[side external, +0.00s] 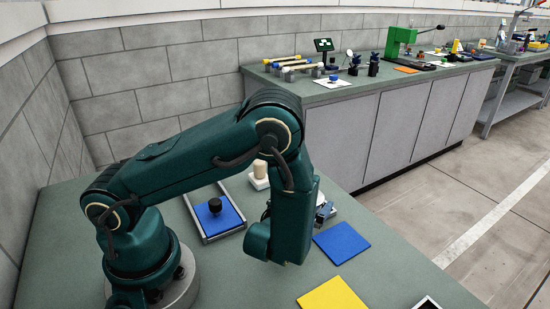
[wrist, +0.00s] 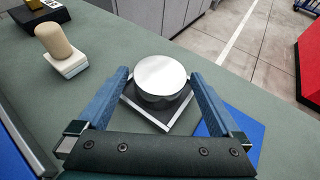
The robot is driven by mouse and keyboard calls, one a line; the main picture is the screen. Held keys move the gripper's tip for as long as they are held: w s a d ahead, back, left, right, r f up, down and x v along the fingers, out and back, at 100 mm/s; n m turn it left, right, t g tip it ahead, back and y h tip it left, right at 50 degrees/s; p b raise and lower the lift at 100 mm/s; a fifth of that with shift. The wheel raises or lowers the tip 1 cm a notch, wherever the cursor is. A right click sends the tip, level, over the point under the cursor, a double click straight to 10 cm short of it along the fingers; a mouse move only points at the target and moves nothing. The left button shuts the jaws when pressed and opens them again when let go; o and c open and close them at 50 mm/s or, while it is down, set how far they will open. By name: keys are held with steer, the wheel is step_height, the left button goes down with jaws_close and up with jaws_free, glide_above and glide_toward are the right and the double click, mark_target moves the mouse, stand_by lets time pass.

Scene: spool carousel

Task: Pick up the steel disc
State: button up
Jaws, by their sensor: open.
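The steel disc (wrist: 160,76) is a bright, flat-topped round piece in the middle of the wrist view. Its side looks dark, and it sits on a light-edged square holder (wrist: 143,117) on the green bench. My gripper (wrist: 160,73) is open, with its two blue fingers apart on the left and right of the disc in the picture. I cannot tell whether the fingers touch it or how high they are above the bench.
A blue mat (side external: 341,242) lies right of the holder, and a yellow mat (side external: 333,294) lies nearer the front. A tan peg on a white base (wrist: 65,64) stands to the left. A framed blue tray with a black knob (side external: 215,205) is behind my arm.

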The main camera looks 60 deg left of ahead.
steer(key=shift+w, duration=0.1)
jaws_close()
steer(key=shift+r, duration=0.1)
stand_by(0.3)
